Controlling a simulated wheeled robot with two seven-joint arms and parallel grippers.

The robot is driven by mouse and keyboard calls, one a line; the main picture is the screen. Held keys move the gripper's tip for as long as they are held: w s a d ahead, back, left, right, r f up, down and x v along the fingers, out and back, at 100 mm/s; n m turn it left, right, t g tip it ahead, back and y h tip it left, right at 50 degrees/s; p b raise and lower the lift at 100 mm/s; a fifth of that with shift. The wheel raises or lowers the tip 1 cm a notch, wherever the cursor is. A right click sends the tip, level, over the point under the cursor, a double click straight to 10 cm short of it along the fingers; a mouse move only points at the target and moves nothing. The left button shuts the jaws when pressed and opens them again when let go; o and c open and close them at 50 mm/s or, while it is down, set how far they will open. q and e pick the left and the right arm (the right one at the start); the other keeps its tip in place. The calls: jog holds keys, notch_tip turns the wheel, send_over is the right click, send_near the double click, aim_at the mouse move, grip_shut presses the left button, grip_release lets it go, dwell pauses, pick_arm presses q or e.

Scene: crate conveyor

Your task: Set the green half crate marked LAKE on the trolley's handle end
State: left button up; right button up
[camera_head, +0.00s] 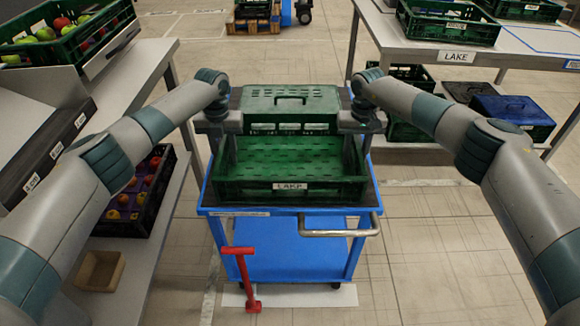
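The green half crate (262,192) with a white LAKE label on its near wall is empty and upright at the near end of the blue trolley (300,262). The trolley's metal handle (340,232) sticks out just in front of it. The crate appears to rest on the trolley's dark top. My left gripper (229,152) points down at the crate's left side wall. My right gripper (351,150) points down at its right side wall. The fingertips are too small and partly hidden to tell whether they are shut on the walls.
A green lidded crate (290,97) stands behind the half crate on the trolley. A red lever (244,282) stands at the trolley's front left. The right table (395,42) carries a LAKE label and green crates. The left bench (150,62) holds a fruit crate (118,15).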

pick_arm(q)
jog(key=shift+r, duration=0.2)
notch_tip(320, 180, up, 12)
jog(key=shift+f, duration=0.2)
dwell(0.3)
pick_arm(e)
jog(key=shift+r, duration=0.15)
notch_tip(320, 180, up, 12)
jog(key=shift+f, duration=0.15)
dwell(0.6)
jog(key=shift+f, duration=0.1)
dwell(0.4)
